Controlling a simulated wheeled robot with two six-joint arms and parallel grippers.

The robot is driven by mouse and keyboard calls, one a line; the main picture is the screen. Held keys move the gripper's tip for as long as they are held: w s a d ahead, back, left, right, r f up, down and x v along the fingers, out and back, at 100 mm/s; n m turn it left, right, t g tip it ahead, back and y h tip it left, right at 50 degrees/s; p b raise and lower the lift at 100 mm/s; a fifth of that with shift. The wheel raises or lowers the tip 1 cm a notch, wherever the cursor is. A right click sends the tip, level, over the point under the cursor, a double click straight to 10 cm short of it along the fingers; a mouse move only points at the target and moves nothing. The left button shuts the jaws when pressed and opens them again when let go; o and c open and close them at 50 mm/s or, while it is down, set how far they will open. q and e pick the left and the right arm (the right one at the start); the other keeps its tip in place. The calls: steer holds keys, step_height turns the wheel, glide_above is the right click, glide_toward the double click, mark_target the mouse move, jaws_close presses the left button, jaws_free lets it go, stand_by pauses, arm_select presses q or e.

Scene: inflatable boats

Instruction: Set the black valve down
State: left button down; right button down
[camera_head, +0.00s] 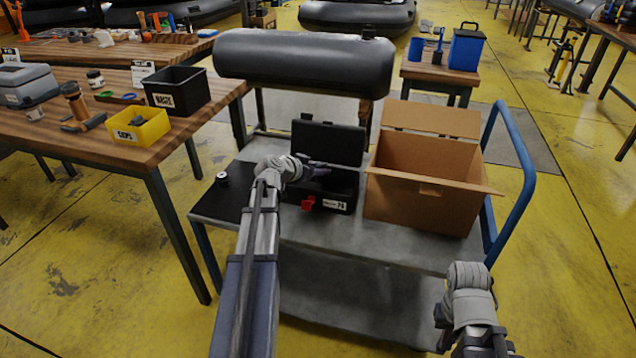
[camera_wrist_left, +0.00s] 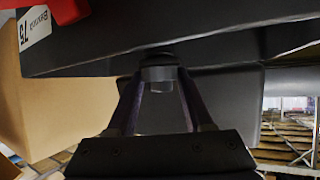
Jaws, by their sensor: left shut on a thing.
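My left gripper (camera_head: 318,166) reaches over the open black case (camera_head: 326,190) on the trolley. In the left wrist view my left gripper (camera_wrist_left: 160,88) is shut on the black valve (camera_wrist_left: 159,68), a short dark cylinder between the fingertips. The valve's top lies close against the dark edge of the case (camera_wrist_left: 220,42); I cannot tell whether they touch. In the head view the valve is too small and dark to make out. My right gripper (camera_head: 484,342) is low at the bottom right, away from the case, and its fingers are unclear.
An open cardboard box (camera_head: 418,205) stands right of the case. A black mat (camera_head: 222,202) with a small round black-and-white item (camera_head: 222,178) lies left of it. The case lid (camera_head: 327,142) stands up behind. A grey inflatable tube (camera_head: 305,62) lies beyond. The trolley has a blue handle (camera_head: 520,160).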

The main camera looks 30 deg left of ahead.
mark_target(317, 178)
arm_select(q)
steer(key=shift+f+b, duration=1.75)
steer(key=shift+f, duration=0.1)
steer(key=shift+f, duration=0.15)
steer(key=c, duration=0.6)
jaws_free()
steer(key=shift+r, duration=0.35)
steer(key=shift+p+v, duration=2.9)
steer(key=shift+v, duration=3.05)
